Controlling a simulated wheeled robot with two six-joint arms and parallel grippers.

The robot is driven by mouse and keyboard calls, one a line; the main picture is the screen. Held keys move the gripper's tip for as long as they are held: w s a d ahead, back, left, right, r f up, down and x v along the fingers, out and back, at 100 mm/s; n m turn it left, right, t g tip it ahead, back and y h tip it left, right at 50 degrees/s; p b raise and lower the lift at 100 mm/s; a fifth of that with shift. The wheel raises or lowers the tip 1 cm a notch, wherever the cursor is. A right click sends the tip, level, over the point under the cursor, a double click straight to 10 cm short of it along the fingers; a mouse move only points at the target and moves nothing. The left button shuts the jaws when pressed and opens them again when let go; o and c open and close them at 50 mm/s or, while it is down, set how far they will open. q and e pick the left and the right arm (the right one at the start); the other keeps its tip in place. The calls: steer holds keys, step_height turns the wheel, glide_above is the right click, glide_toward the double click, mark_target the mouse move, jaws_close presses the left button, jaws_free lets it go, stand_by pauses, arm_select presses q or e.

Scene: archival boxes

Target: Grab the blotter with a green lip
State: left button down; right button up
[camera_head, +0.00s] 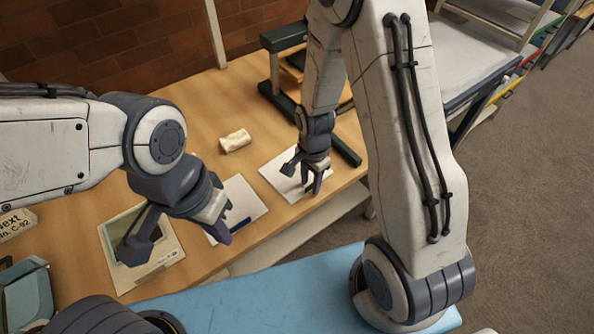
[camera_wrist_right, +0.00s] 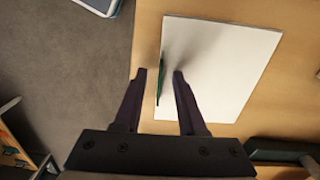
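The blotter with a green lip is a white sheet (camera_head: 278,177) lying near the table's front edge in the head view. In the right wrist view the white sheet (camera_wrist_right: 225,65) fills the middle, with its green lip (camera_wrist_right: 161,85) standing along its left side. My right gripper (camera_wrist_right: 160,73) is open, with the green lip between its two fingers and a gap on both sides. In the head view my right gripper (camera_head: 307,181) hides part of the sheet. My left gripper (camera_head: 180,241) is open and empty above the table, over a framed card and a blue-lipped sheet.
A white sheet with a blue lip (camera_head: 246,199) and a framed card (camera_head: 119,226) lie to the left. A cream roll (camera_head: 235,140) lies behind. A dark green stand (camera_head: 275,66) is at the back. Floor (camera_head: 520,200) lies beyond the table's edge.

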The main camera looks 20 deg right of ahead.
jaws_close()
stand_by(1.4)
